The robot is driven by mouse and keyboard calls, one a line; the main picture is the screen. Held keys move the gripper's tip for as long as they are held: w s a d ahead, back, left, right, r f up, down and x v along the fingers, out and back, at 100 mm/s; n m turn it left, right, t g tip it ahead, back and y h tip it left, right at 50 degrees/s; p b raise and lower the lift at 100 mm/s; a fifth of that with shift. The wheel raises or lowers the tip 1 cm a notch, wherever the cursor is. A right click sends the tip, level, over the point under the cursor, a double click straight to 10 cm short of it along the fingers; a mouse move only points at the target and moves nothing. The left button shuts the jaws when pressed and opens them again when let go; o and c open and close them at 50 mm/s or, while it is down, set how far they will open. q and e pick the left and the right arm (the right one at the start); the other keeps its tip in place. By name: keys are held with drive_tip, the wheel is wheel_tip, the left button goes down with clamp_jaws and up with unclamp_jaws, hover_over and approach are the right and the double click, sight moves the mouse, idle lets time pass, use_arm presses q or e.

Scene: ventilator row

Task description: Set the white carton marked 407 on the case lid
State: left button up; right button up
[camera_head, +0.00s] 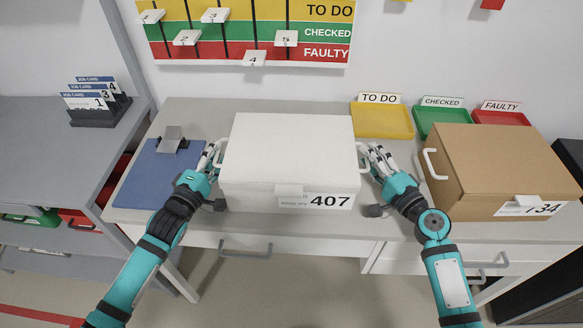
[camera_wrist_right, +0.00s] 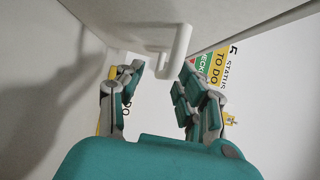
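The white carton marked 407 (camera_head: 285,150) stands level on the grey bench in the middle of the head view, with a pale handle on each side. My left gripper (camera_head: 214,180) is at its left handle (camera_head: 219,152), fingers and thumb spread apart. My right gripper (camera_head: 374,182) is at its right handle (camera_head: 363,157), also spread. In the right wrist view the right gripper (camera_wrist_right: 165,90) has its fingers apart, with the handle (camera_wrist_right: 178,50) showing between and above them; I see no grip on it. I cannot make out a case lid in these views.
A brown carton marked 734 (camera_head: 500,165) stands to the right. Yellow (camera_head: 382,122), green (camera_head: 440,116) and red (camera_head: 500,118) trays are behind. A blue clipboard (camera_head: 150,175) lies left on the bench (camera_head: 200,120). A job card rack (camera_head: 98,108) stands on the left-hand table.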

use_arm(q)
drive_tip(key=shift+w+d, duration=0.25)
drive_tip(key=shift+w, duration=0.4)
use_arm(e)
drive_tip(key=shift+w+a, duration=0.4)
drive_tip(key=shift+w, duration=0.2)
use_arm(q)
drive_tip(key=shift+c, duration=0.2)
use_arm(e)
drive_tip(key=shift+c, duration=0.2)
use_arm(q)
clamp_jaws()
use_arm(e)
clamp_jaws()
